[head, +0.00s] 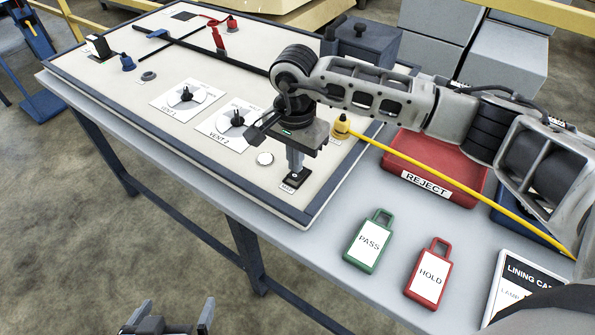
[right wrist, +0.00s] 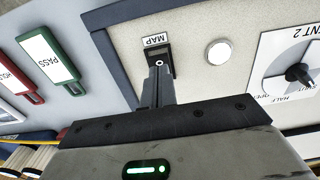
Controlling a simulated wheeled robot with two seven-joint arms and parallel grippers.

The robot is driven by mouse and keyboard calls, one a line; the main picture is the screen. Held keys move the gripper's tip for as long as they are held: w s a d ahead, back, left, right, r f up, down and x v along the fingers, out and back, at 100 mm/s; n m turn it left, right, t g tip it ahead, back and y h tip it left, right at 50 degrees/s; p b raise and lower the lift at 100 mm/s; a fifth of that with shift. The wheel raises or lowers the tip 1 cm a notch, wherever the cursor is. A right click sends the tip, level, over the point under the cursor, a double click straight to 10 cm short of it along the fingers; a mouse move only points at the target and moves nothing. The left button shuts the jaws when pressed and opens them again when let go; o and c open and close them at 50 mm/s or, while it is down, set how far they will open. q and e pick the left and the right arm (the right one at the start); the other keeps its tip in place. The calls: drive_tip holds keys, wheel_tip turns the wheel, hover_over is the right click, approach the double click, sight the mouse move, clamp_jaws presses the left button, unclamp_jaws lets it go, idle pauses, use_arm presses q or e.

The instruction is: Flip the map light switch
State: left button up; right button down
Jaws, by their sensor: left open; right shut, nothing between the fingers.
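The map light switch (head: 297,179) is a small black rocker with a white mark, set near the board's front right corner beside a MAP label (head: 287,188). It also shows in the right wrist view (right wrist: 159,58), partly covered by my fingers. My right gripper (head: 295,170) is shut and empty, pointing down with its fingertips at the switch's edge; I cannot tell whether they touch it. The fingers also show in the right wrist view (right wrist: 157,80). My left gripper (head: 178,318) is open and empty at the bottom edge, off the table's front.
A round white lamp (head: 265,158) and the VENT 2 dial (head: 237,120) lie left of the switch. A yellow cable (head: 450,190) runs right from a yellow plug (head: 341,126). PASS (head: 369,242) and HOLD (head: 428,274) tags and a red REJECT tray (head: 470,170) lie on the table.

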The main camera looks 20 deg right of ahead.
sight(295, 175)
drive_tip(key=shift+f+b, duration=0.85)
drive_tip(key=shift+f, duration=0.1)
drive_tip(key=shift+r, duration=0.1)
drive_tip(key=shift+r+p, duration=0.9)
drive_tip(key=shift+r, duration=0.65)
drive_tip(key=shift+r+p, duration=0.85)
drive_tip(key=shift+r, duration=1.05)
